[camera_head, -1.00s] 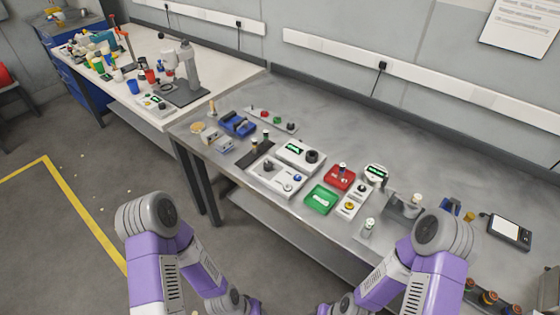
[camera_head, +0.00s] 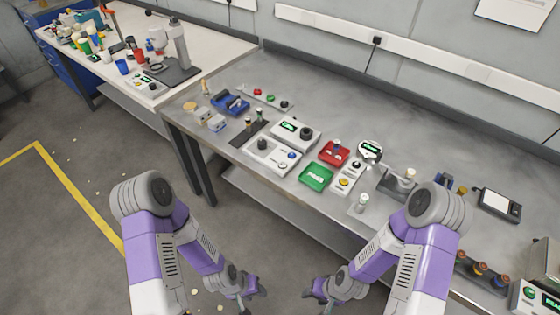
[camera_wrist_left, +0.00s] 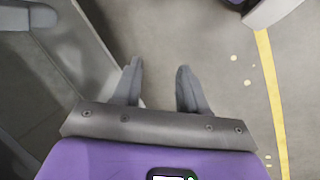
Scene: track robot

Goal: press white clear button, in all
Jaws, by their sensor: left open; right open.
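A white control panel (camera_head: 272,157) with a black knob and a blue knob lies near the front edge of the grey bench. I cannot tell which control is the white clear button at this size. My left gripper (camera_head: 247,296) is below and in front of the bench, apart from it. In the left wrist view the left gripper (camera_wrist_left: 160,85) is open and empty above the floor. My right gripper (camera_head: 320,292) is also below the bench front, open, touching nothing visible.
A white display box (camera_head: 292,134), a red tray (camera_head: 333,153) and a green tray (camera_head: 315,177) crowd the bench middle. A scale (camera_head: 497,204) and a row of knobs (camera_head: 482,271) are at right. The back of the grey bench (camera_head: 420,135) is clear.

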